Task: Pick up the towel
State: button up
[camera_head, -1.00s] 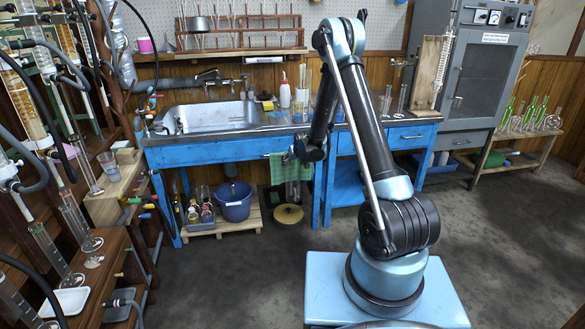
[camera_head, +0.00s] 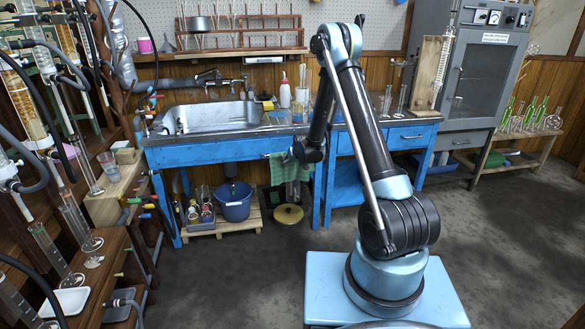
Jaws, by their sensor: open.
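A green towel (camera_head: 282,169) hangs at the front right of the blue sink bench, below its top edge. My gripper (camera_head: 294,158) is in front of the bench at the right edge of the towel and covers part of it. The gripper is small and dark here, and its jaws are open. I cannot tell from this view whether a finger touches the towel.
The blue bench (camera_head: 215,153) carries a metal sink (camera_head: 205,117). Below it are a blue bucket (camera_head: 236,206) and a crate of bottles (camera_head: 200,217). A white squeeze bottle (camera_head: 285,94) stands on the bench top. The floor in front is clear.

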jog(key=shift+x, duration=0.8)
jog(key=shift+f, duration=0.1)
jog(key=shift+c, duration=0.6)
grip_shut()
notch_tip(320, 180, up, 12)
jog(key=shift+r, duration=0.1)
